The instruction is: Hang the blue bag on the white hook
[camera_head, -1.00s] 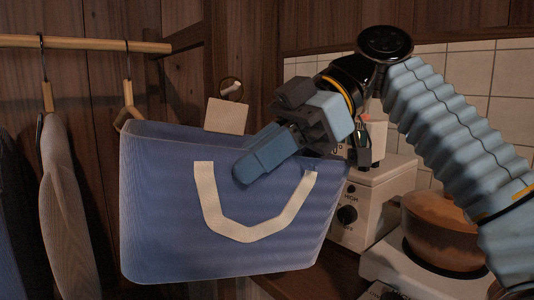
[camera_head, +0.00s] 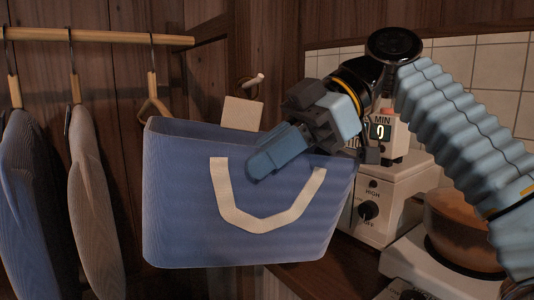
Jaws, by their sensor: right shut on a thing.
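The blue bag (camera_head: 185,205) hangs in the air from my right gripper (camera_head: 262,165), with its cream handle strap (camera_head: 268,222) drooping on the near side. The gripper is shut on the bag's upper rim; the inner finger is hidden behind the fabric. My left gripper is not in view.
A wooden rail (camera_head: 100,37) at the left carries hangers with a grey garment (camera_head: 90,205) and a blue one (camera_head: 28,200). A wooden hanger (camera_head: 154,108) is close behind the bag's left corner. At the right are a white appliance (camera_head: 395,195) and a brown pot (camera_head: 455,235).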

